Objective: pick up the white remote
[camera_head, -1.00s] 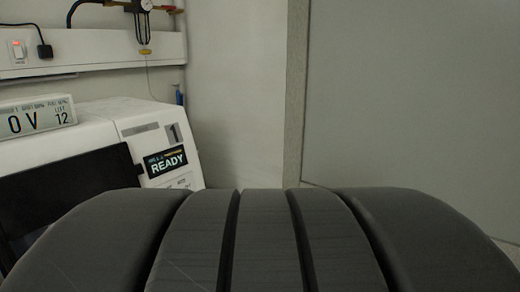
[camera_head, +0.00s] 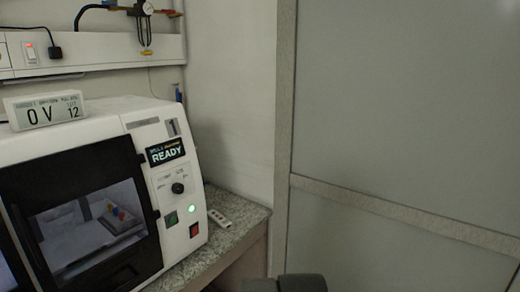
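The white remote (camera_head: 219,217) lies flat on the speckled grey counter (camera_head: 240,215), just right of the white machine. A small dark mark shows on its top. My gripper is not in view, so I cannot see how it stands relative to the remote. Only a dark rounded part of my own body shows at the bottom edge, right of the counter.
The white machine (camera_head: 152,123) with a dark window and a READY display stands close left of the remote. A display box (camera_head: 45,110) sits on top of it. A wall rises behind the counter. A grey panel (camera_head: 400,120) fills the right side.

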